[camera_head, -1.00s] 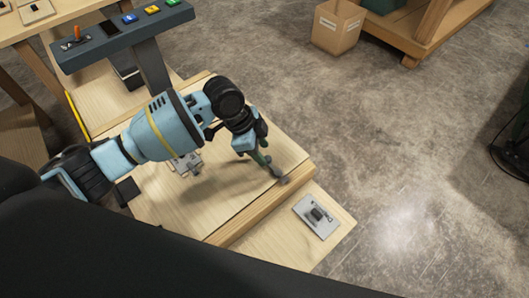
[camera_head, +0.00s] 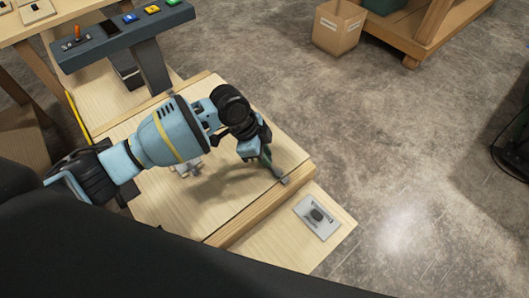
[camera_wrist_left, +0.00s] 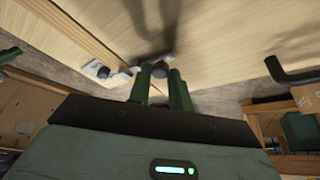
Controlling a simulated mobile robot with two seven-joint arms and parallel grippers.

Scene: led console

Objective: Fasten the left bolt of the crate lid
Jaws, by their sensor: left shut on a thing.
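The crate lid (camera_head: 185,210) is a pale wooden panel with a thicker strip along its front edge. A small grey metal bolt (camera_head: 282,179) sits at the lid's right corner. My left gripper (camera_head: 267,160) reaches down to it from above, tilted. In the left wrist view my two green fingers (camera_wrist_left: 161,84) are shut around a small grey knob (camera_wrist_left: 160,69), which looks like the bolt's knob. The fingers hide part of the bolt, so I cannot tell how far its rod reaches. My right gripper is not in view.
A grey plate (camera_head: 317,216) with a dark knob lies on the lower board beside the lid. Grey metal hardware (camera_head: 188,167) stands partly behind my arm. A dark console (camera_head: 122,38) with coloured buttons is at upper left. A cardboard box (camera_head: 337,27) stands on the open floor.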

